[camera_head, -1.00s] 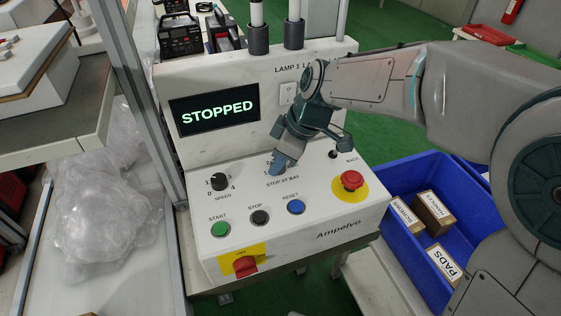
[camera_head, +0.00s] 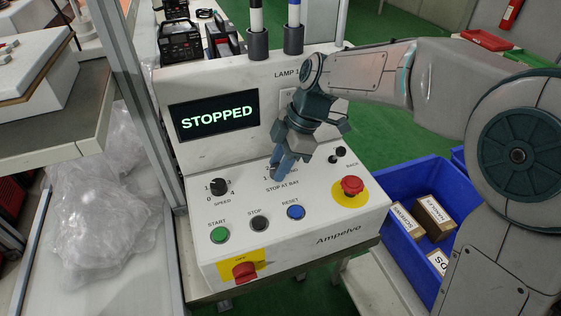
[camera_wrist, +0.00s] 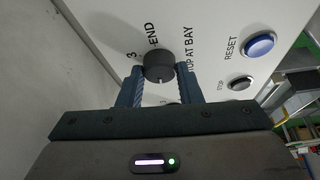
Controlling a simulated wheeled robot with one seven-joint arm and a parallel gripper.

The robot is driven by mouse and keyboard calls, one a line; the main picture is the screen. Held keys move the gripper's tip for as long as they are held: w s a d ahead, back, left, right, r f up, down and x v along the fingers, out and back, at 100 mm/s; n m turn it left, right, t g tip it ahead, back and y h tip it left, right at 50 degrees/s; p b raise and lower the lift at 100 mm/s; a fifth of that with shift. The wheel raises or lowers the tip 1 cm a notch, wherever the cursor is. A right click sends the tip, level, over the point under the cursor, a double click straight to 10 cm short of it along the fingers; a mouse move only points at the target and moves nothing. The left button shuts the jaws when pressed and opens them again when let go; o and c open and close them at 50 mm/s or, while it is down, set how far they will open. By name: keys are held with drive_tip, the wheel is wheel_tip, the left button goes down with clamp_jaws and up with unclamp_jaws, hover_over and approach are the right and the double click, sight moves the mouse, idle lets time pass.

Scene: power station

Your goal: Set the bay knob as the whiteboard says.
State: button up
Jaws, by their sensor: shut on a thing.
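The STOP AT BAY knob (camera_wrist: 158,66) is a dark round knob on the white control panel (camera_head: 310,215). In the head view the fingers mostly hide the knob. The screen (camera_head: 216,118) reads STOPPED. No whiteboard is in view.
Near my gripper are the SPEED knob (camera_head: 218,186), green START (camera_head: 220,235), black STOP (camera_head: 259,223) and blue RESET (camera_head: 296,211) buttons, a red mushroom button (camera_head: 352,186) and a red switch (camera_head: 245,271). A blue crate with boxes (camera_head: 403,220) stands at the right.

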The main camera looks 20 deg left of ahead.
drive_tip(key=shift+w+d, duration=0.1)
drive_tip(key=o, duration=1)
drive_tip(key=shift+w, duration=0.1)
drive_tip(key=shift+c, duration=0.2)
drive_tip(key=p+v, duration=0.1)
drive_tip(key=v, duration=1.2)
drive_tip(key=shift+r+p, duration=0.3)
drive_tip(key=shift+r, duration=0.05)
drive_tip(key=shift+d, duration=0.1)
